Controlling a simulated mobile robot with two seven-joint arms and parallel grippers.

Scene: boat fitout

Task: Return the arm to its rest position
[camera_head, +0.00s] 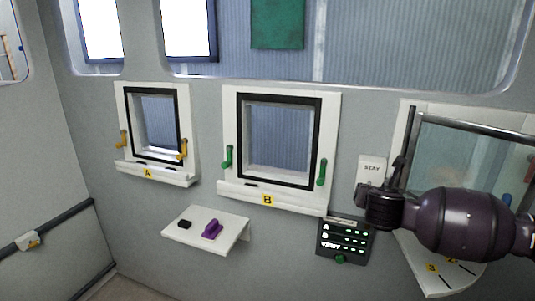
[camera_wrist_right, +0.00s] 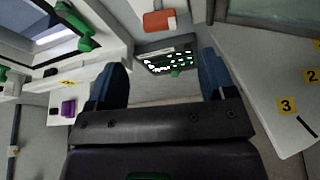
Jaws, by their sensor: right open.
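My right arm comes in from the right in the head view, with its dark right gripper (camera_head: 376,198) in front of the wall between window B and the right-hand panel. In the wrist view my right gripper (camera_wrist_right: 162,82) has its two blue fingertips wide apart with nothing between them. Beyond the fingers is the dark display box (camera_wrist_right: 168,56) with lit rows and a green knob. My left gripper is not in view.
Window A (camera_head: 158,125) has yellow handles; window B (camera_head: 278,140) has green ones. A small white shelf (camera_head: 230,236) holds a purple object (camera_head: 212,229) and a black piece (camera_head: 184,224). A white card marked STAY (camera_head: 371,169) is on the wall. A numbered white ledge (camera_head: 425,268) lies below my arm.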

